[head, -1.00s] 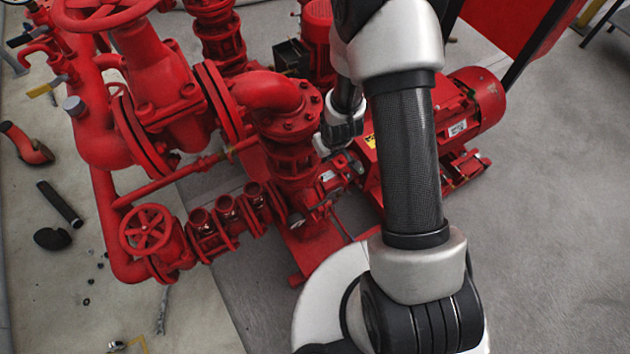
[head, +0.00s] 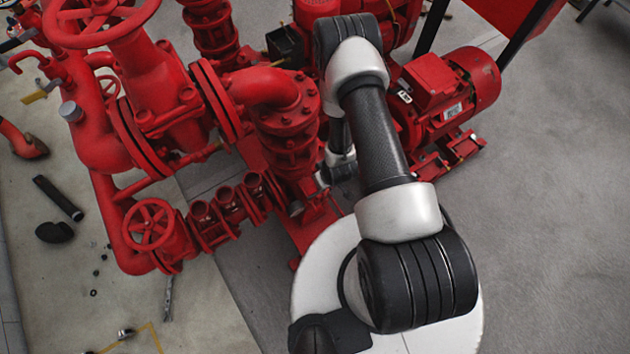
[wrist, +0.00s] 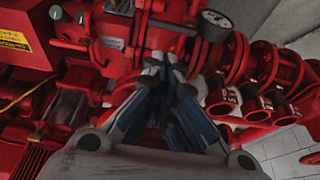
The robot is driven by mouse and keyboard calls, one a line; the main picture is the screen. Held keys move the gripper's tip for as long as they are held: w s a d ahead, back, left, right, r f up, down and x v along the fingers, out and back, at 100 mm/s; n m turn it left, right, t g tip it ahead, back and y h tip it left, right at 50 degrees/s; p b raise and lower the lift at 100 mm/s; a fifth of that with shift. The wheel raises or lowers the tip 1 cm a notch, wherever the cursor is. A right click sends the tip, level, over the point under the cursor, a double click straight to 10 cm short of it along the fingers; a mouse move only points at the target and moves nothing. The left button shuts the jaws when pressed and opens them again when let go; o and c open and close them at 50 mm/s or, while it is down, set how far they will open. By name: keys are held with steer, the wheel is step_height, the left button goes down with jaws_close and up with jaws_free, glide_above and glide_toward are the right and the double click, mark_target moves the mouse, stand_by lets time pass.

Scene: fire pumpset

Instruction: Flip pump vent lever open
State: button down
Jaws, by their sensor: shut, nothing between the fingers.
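In the wrist view my gripper (wrist: 166,68) is shut and empty, with its fingertips together against a background of red pump parts. I cannot tell whether the tips touch the red casing behind them. No part stands out clearly as the vent lever; the fingers cover the middle of the view. The red pump (head: 290,145) stands left of my arm in the head view. My forearm and wrist hide part of it, and the fingers cannot be made out there.
A round gauge (wrist: 215,24) is close right of the fingertips, with several red valve bodies (wrist: 270,85) farther right. A red motor (head: 450,95) stands right of my arm. Bare floor (head: 560,200) lies at the right.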

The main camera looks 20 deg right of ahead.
mark_target(316, 194)
steer(key=b+x, duration=0.3)
steer(key=x, duration=0.7)
